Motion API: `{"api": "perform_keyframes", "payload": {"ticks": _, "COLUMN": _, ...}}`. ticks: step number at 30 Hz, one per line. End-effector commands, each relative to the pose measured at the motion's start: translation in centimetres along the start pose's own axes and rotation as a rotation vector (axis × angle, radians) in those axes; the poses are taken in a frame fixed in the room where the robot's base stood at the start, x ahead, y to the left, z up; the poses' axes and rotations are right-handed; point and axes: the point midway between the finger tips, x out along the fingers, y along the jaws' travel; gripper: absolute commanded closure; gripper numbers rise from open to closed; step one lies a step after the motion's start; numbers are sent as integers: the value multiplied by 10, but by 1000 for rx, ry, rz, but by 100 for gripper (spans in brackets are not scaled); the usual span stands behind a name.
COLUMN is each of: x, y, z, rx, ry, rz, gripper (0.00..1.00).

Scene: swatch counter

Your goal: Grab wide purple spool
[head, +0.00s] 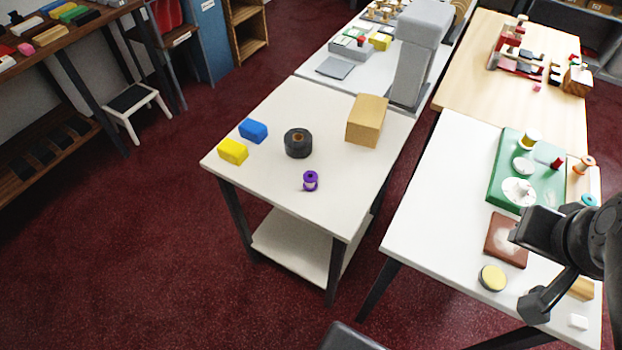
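A purple spool (310,181) stands on the small white table (263,178), near its front right edge. It has a pale patch on its side and looks small. My gripper (527,268) is at the right, above the other white table. Its two dark fingers are spread apart with nothing seen between them. The gripper is well to the right of the purple spool and apart from it.
A black tape roll (298,143), a blue block (253,131), a yellow block (233,151) and a cardboard box (367,120) share the spool's table. A green mat (495,181) with spools and dishes lies on the right table. A floor gap separates the tables.

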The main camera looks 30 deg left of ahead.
Motion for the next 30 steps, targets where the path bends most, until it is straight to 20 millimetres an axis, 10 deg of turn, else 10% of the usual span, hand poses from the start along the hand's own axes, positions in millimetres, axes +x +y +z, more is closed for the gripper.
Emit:
{"api": "perform_keyframes", "payload": {"ticks": 12, "x": 0, "y": 0, "z": 0, "rx": 0, "ry": 0, "rz": 0, "gripper": 64}}
{"api": "perform_keyframes", "payload": {"ticks": 21, "x": 0, "y": 0, "z": 0, "rx": 0, "ry": 0, "rz": 0, "gripper": 39}}
{"api": "perform_keyframes", "payload": {"ticks": 30, "x": 1, "y": -2, "z": -3, "rx": 1, "ry": -5, "rz": -5, "gripper": 39}}
